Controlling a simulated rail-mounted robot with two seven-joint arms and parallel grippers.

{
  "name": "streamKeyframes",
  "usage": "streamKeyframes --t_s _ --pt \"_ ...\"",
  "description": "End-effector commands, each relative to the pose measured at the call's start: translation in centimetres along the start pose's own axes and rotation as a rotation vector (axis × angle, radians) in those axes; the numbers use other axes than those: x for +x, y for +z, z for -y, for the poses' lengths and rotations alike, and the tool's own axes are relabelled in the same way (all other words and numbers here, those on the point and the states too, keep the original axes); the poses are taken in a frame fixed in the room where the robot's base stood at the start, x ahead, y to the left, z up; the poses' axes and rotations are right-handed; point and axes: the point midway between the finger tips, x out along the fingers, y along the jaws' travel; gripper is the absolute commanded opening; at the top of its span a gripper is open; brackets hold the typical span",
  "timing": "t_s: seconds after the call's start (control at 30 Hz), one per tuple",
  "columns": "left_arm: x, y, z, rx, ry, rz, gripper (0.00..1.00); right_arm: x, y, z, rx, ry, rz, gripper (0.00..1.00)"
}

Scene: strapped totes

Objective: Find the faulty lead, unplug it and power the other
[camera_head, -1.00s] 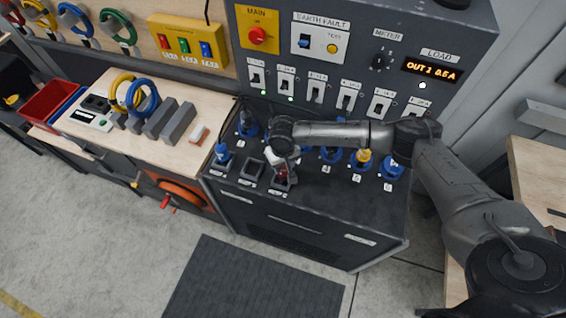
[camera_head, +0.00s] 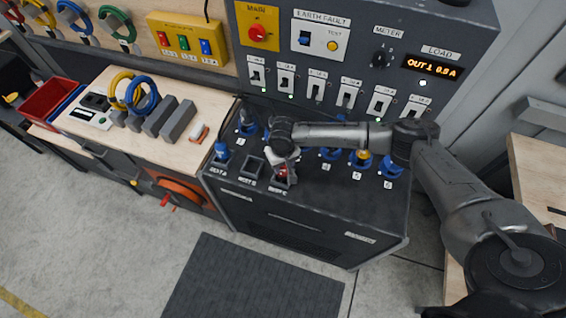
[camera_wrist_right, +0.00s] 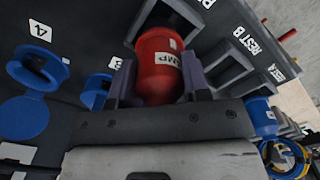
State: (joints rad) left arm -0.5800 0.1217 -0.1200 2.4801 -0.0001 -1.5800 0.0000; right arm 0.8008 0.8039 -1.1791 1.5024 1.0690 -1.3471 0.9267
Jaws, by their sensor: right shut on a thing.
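My right gripper (camera_head: 282,165) is over the front row of rests on the dark bench top. In the right wrist view its fingers (camera_wrist_right: 160,82) are shut on a red plug (camera_wrist_right: 158,55) whose label ends in "MP". The plug (camera_head: 284,176) is at the rest at the right end of the front row; I cannot tell how deep it sits. A blue plug (camera_head: 221,151) stands in REST A, and REST B (camera_head: 251,167) is empty. Blue sockets sit behind, one with a yellow plug (camera_head: 362,156). The load display (camera_head: 432,67) shows OUT 1. My left gripper is not seen.
The panel carries the red main knob (camera_head: 258,33), an earth fault unit (camera_head: 320,38), a meter knob (camera_head: 379,59) and a row of switches (camera_head: 317,90). The wooden bench (camera_head: 150,140) at left holds grey blocks and coiled leads. A dark mat (camera_head: 255,282) lies on the floor.

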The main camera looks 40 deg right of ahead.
Motion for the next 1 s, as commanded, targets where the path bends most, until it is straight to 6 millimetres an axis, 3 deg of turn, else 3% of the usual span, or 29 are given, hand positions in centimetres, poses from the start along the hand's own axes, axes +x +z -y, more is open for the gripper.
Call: streamKeyframes --t_s 0.17,0.2,0.5,0.77,1.0 --pt "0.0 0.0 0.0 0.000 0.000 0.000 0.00 0.2 0.0 0.0 0.000 -0.001 0.000 0.15" --pt "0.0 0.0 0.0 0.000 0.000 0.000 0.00 0.2 0.0 0.0 0.000 -0.001 -0.001 0.45" --pt "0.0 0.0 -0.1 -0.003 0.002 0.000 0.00 0.2 0.0 0.0 0.000 0.000 0.000 0.73" --pt "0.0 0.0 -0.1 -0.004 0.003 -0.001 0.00 0.1 0.0 0.0 0.000 0.000 0.000 0.73" --pt "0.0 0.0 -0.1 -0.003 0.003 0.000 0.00 -2.8 -0.1 -0.1 0.000 -0.002 -0.002 0.73"
